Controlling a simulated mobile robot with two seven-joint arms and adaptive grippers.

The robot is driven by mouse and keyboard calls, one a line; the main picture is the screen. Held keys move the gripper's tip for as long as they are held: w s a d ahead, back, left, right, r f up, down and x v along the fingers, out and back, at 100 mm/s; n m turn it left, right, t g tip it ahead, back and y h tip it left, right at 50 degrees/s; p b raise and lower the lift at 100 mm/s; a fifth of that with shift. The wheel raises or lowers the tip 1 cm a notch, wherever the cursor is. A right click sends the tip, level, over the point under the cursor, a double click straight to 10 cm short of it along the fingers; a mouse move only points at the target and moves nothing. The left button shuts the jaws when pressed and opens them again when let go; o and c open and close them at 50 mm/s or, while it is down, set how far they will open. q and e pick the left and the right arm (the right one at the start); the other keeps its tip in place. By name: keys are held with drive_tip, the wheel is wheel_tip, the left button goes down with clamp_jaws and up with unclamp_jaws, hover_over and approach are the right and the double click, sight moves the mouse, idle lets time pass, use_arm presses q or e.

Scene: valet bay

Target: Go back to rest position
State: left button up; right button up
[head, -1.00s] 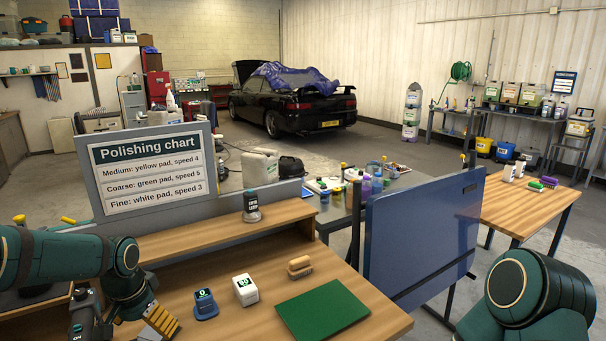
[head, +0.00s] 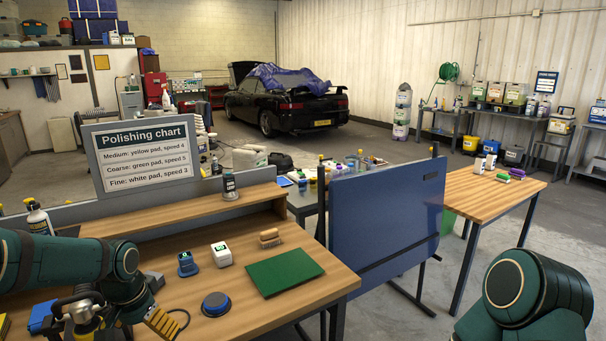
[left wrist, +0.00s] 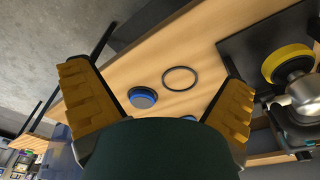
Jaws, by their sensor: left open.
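My left gripper (head: 165,322) is low at the left in the head view, over the near part of the wooden workbench (head: 240,309). In the left wrist view its two yellow ribbed fingers (left wrist: 157,88) stand wide apart with nothing between them. A polisher with a yellow pad (left wrist: 288,64) is at the right of that view. My right arm shows only in part at the lower right of the head view; its gripper is out of the picture.
The bench holds a green board (head: 284,271), a brush (head: 269,238), a white box (head: 221,254) and a blue device (head: 188,264). A polishing chart (head: 145,155) stands behind. A blue panel (head: 385,212) rises at the bench's right; another wooden table (head: 480,195) is beyond it.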

use_arm(q)
drive_tip(key=s+d+f+h, duration=0.2)
drive_tip(key=d+f, duration=0.8)
drive_tip(key=f, duration=0.3)
drive_tip(key=s+d+f+n+h, duration=0.1)
drive_tip(key=s+d+f+n, duration=0.3)
drive_tip(key=s+d+f, duration=0.7)
drive_tip(key=s+f, duration=0.1)
drive_tip(key=s, duration=0.2)
drive_tip(key=shift+s+d+f+h, duration=0.2)
drive_tip(key=shift+d+h, duration=0.1)
drive_tip(key=shift+d, duration=0.1)
